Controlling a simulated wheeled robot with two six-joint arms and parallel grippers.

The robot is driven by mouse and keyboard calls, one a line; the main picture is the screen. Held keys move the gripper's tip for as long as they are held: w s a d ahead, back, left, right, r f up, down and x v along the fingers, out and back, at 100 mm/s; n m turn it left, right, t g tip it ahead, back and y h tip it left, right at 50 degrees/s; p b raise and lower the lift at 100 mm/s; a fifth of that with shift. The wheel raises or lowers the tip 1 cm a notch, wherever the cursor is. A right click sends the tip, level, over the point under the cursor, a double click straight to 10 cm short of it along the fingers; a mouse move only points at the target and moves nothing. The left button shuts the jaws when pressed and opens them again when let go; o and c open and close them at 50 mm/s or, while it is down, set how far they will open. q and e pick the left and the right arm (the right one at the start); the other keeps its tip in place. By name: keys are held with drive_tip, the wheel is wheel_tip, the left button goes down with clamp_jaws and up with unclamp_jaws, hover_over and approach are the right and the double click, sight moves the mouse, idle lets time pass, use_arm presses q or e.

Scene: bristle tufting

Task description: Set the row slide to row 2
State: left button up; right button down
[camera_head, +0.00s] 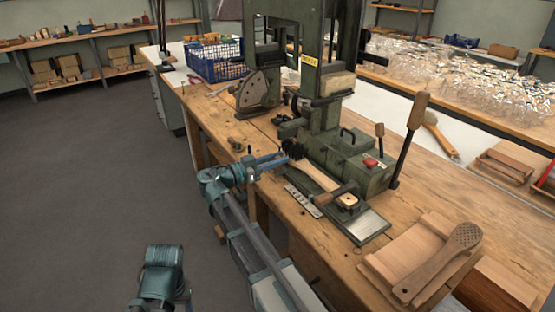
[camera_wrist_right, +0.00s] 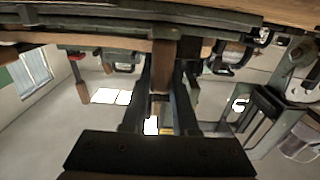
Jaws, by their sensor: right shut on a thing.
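My right gripper (camera_head: 275,160) reaches in from the machine's near left side, close to the black bristles (camera_head: 293,149) of a brush on the green tufting machine (camera_head: 345,150). In the right wrist view its two dark fingers are closed on an upright brown handle (camera_wrist_right: 163,65), which appears to be the row slide's handle. The head view does not show this grip clearly. A pale marked strip (camera_head: 302,201) lies on the machine's near edge; its marks are too small to read, so I cannot tell the slide's row.
The brush's wooden handle (camera_head: 319,175) extends toward a clamp (camera_head: 348,201). A tall wood-handled lever (camera_head: 410,135) stands at the machine's right. A wooden tray (camera_head: 425,240) with a perforated brush blank (camera_head: 440,262) lies front right. A blue crate (camera_head: 215,62) stands behind.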

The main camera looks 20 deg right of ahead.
idle(0.5)
drive_tip(key=shift+w+a, duration=0.15)
drive_tip(key=shift+w, duration=0.85)
drive_tip(key=shift+s, duration=0.1)
drive_tip(key=c, duration=0.7)
unclamp_jaws()
drive_tip(key=a, duration=0.4)
drive_tip(key=s+a, duration=0.1)
drive_tip(key=a, duration=0.4)
drive_tip(key=s+a, duration=0.1)
drive_tip(key=a, duration=0.3)
drive_tip(key=shift+a, duration=0.35)
